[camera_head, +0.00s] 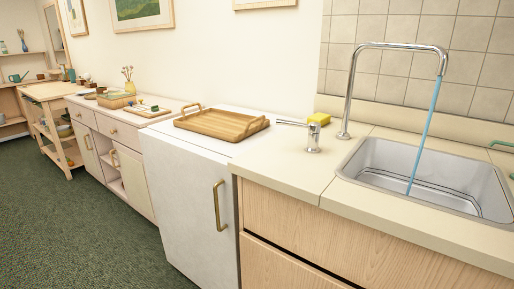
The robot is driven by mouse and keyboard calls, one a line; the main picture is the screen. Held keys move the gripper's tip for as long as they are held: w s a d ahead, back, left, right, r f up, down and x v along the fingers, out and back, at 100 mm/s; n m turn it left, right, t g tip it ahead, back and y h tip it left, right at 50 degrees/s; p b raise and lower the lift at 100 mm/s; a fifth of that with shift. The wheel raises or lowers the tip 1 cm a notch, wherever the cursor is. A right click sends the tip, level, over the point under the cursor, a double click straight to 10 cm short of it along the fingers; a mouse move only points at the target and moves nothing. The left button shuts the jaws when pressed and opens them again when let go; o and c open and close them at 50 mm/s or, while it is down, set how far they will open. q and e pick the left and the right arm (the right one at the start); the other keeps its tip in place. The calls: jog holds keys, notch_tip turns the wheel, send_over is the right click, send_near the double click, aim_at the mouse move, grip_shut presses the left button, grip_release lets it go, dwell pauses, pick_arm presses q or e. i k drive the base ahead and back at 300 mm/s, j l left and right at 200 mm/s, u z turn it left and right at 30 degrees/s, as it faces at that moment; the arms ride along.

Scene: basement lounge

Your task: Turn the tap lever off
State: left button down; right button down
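The tap spout (397,46) is a tall chrome pipe that rises from the counter and bends over the sink (440,160). A blue stream of water (426,130) runs from its end down into the steel basin. The tap lever (293,123) is a thin chrome handle on a short round chrome base (312,138), left of the spout. The lever points to the left, roughly level. Neither of my grippers shows in the head view.
A yellow sponge (319,118) lies behind the lever. A wooden tray (222,124) sits on the white cabinet (190,190) to the left. Green handled things show at the right edge. The counter (275,161) in front of the lever is clear.

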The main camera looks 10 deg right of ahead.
aim_at(314, 127)
jog(key=i+j+z, duration=0.1)
jog(key=i+j, duration=0.2)
jog(key=i+j+z, duration=0.15)
jog(key=i+j, duration=0.15)
jog(key=j, duration=0.15)
jog(key=i+j+z, duration=0.1)
jog(key=i+j, duration=0.2)
jog(key=i+j+z, duration=0.1)
jog(key=i+j, duration=0.15)
jog(key=j, duration=0.3)
